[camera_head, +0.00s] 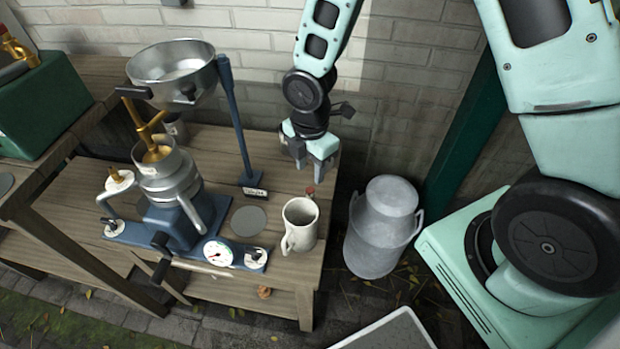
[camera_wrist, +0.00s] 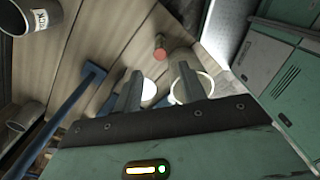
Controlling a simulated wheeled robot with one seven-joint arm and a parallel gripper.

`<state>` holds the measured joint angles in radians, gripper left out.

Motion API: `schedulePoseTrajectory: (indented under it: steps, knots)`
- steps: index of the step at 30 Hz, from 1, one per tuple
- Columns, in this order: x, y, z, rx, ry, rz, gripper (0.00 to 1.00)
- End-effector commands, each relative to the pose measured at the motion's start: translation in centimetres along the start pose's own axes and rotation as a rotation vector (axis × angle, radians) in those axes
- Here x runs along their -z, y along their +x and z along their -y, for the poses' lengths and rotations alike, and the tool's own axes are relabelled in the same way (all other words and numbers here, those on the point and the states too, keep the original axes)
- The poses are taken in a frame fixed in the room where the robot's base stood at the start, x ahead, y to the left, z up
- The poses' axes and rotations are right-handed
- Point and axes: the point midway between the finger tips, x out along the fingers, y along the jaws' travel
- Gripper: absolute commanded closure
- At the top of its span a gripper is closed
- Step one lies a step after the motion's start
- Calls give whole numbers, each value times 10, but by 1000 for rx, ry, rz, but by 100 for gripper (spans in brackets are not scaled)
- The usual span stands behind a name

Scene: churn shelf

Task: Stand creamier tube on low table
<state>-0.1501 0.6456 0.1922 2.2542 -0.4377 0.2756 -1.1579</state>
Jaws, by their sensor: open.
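A small tube with a red end (camera_head: 310,191) is on the wooden table (camera_head: 262,175) near its right edge, behind a white mug. It appears upright. The tube also shows in the wrist view (camera_wrist: 160,46), just beyond my fingertips. No label on it is legible, so I cannot tell whether it is the creamier tube. My gripper (camera_head: 312,166) points down above the tube, apart from it. Its two fingers are spread in the wrist view (camera_wrist: 158,74), with nothing between them.
The white mug (camera_head: 300,226) stands close in front of the tube. A separator machine (camera_head: 168,180) and its blue post (camera_head: 238,120) stand to the left. A grey milk can (camera_head: 382,228) stands on the ground at right. A brick wall (camera_head: 400,75) is behind.

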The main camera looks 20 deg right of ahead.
Motion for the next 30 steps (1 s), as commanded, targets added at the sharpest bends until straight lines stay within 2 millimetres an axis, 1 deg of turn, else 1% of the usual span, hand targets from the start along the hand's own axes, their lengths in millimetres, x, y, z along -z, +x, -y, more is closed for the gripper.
schedulePoseTrajectory:
  steps: [1, 7, 8, 11, 14, 15, 17, 18, 21, 24, 25, 27, 30]
  knots:
    - [0, -9, -1, -3, 2, 0, 59]
    - [2, -26, 1, -2, 19, 0, 59]
    - [5, -31, 2, -5, 36, 1, 59]
    - [21, -55, 11, -12, 154, 3, 59]
    - [46, -90, 32, -21, 358, -1, 59]
    - [56, -105, 43, -23, 454, -5, 59]
    - [72, -124, 62, -23, 596, -12, 59]
    - [81, -136, 76, -21, 688, -17, 59]
    - [99, -158, 108, -13, 898, -31, 59]
    - [112, -173, 135, -1, 1060, -43, 59]
    - [114, -176, 141, 2, 1096, -46, 59]
    - [118, -180, 152, 9, 1163, -50, 59]
    - [121, -183, 160, 14, 1212, -53, 59]
